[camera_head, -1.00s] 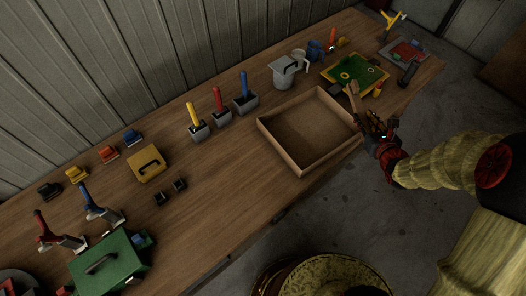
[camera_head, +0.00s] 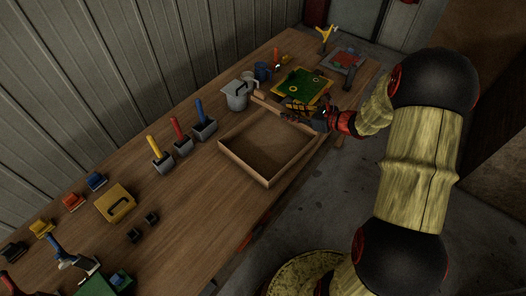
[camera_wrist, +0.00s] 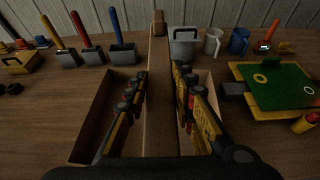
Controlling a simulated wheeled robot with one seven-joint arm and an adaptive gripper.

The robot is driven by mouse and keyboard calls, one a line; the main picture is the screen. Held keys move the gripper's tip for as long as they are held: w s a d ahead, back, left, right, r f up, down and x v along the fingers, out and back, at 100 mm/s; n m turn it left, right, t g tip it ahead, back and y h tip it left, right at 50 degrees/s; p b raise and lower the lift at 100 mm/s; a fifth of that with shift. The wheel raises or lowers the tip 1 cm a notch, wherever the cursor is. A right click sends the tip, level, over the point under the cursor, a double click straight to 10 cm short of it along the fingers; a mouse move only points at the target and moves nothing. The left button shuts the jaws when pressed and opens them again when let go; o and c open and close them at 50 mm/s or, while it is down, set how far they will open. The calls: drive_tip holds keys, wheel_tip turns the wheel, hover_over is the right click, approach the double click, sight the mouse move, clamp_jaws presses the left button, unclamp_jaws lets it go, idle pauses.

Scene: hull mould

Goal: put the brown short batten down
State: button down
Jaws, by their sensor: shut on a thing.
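The brown short batten (camera_wrist: 160,110) is held between the two fingers of my gripper (camera_wrist: 160,76), which is shut on it. In the wrist view it runs lengthwise away from me, above the open wooden tray (camera_wrist: 88,120). In the head view the batten (camera_head: 268,103) sticks out to the left of my gripper (camera_head: 290,109), over the far edge of the tray (camera_head: 244,172). The batten's right end is hidden by my gripper. It appears raised above the tray and the table; the exact height cannot be told.
A grey jug (camera_head: 236,95) stands just beyond the batten's far end. A green board with a yellow edge (camera_head: 302,86) lies right of it. Blue, red and yellow handled tools in grey holders (camera_head: 204,130) stand left of the tray. Bare table (camera_head: 195,200) shows in front of them.

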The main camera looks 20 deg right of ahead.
drive_tip(key=s+a+f+b, duration=0.3)
drive_tip(key=a+f+b, duration=0.1)
drive_tip(key=a+f, duration=0.6)
drive_tip(key=shift+s+a+f, duration=0.15)
drive_tip(key=shift+a+f, duration=0.2)
drive_tip(key=shift+f, duration=0.45)
drive_tip(key=shift+f+b, duration=0.5)
drive_tip(key=shift+f, duration=0.05)
drive_tip(key=shift+f, duration=0.1)
drive_tip(key=c, duration=1.5)
unclamp_jaws()
drive_tip(key=shift+c, duration=0.2)
drive_tip(key=shift+o, duration=0.2)
